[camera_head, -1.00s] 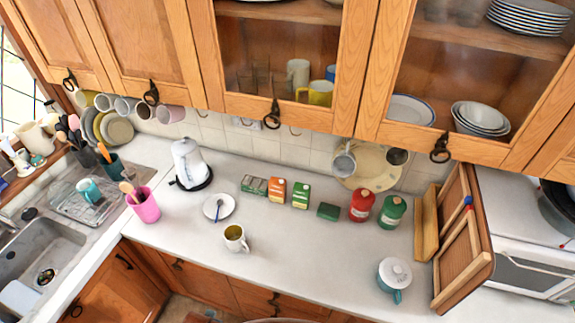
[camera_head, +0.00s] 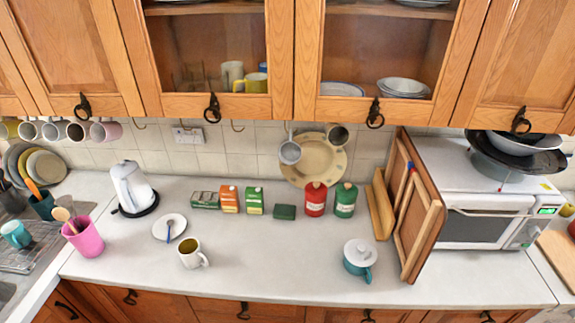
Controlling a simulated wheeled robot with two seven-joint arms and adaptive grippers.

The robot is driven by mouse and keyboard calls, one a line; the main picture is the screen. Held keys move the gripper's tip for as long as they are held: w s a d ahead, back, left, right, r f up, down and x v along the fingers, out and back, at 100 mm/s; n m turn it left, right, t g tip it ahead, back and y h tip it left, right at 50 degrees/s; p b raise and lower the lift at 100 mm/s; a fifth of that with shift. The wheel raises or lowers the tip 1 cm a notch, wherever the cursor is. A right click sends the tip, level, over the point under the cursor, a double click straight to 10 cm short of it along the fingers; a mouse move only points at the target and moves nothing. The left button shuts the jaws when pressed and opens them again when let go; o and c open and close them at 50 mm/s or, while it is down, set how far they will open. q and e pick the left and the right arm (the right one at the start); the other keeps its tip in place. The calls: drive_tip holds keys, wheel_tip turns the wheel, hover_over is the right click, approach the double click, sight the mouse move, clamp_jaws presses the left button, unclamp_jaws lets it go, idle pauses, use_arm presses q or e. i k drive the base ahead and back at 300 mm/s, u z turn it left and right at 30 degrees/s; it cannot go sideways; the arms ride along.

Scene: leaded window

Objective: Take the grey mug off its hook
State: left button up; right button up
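A grey mug (camera_head: 290,151) hangs under the wall cabinets, in front of the left part of a round cream plate (camera_head: 318,168). A darker mug or cup (camera_head: 338,136) hangs to its right, also in front of the plate. Farther left, a row of mugs hangs under the cabinets, among them a pale one (camera_head: 53,130) and a pinkish one (camera_head: 106,131). The hook holding the grey mug is too small to make out clearly. Neither of my grippers is in view.
The counter (camera_head: 235,265) is mostly clear at the front. Below the hanging mugs stand small boxes (camera_head: 229,199), a red canister (camera_head: 316,198) and a green canister (camera_head: 346,199).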

sight(290, 153)
drive_tip(key=k, duration=0.1)
drive_tip(key=u, duration=2)
drive_tip(key=i, duration=1.1)
drive_tip(key=z, duration=2.05)
